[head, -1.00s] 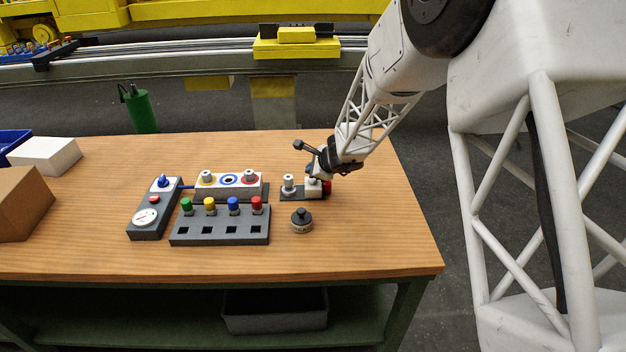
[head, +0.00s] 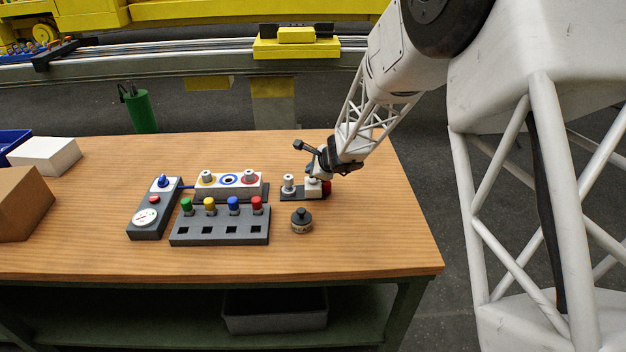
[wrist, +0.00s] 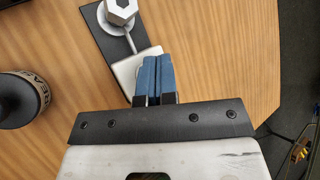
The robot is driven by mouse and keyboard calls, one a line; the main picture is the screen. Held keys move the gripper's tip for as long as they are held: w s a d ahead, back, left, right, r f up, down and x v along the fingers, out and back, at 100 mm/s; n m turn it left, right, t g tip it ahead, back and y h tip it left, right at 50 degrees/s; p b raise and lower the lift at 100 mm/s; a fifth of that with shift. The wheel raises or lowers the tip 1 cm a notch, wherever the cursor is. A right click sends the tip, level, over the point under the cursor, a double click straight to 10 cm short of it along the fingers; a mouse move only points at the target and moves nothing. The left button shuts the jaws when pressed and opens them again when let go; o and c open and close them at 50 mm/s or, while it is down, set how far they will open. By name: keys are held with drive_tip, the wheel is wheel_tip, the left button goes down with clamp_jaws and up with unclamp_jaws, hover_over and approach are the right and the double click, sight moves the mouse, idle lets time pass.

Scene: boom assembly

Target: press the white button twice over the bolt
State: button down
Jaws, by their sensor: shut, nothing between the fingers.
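A dark plate (head: 290,197) near the right of the bench bears a pale bolt-like post (head: 289,182) and a white block (head: 313,188). In the wrist view the post shows a grey hexagonal head (wrist: 121,9) on a round collar, and the white block (wrist: 124,72) lies partly under my fingers. My gripper (head: 318,177) is shut and empty, pointing down at the white block. Its blue fingers (wrist: 153,62) are together in the wrist view. They hide part of the block, and I cannot tell whether they touch it. No separate white button can be made out.
A dark round knob (head: 301,220) stands in front. The bench's right front is clear.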

drive_tip(key=shift+f, duration=0.9)
idle(1.8)
drive_tip(key=shift+r, duration=0.9)
drive_tip(key=shift+r, duration=0.1)
drive_tip(key=shift+r, duration=2.45)
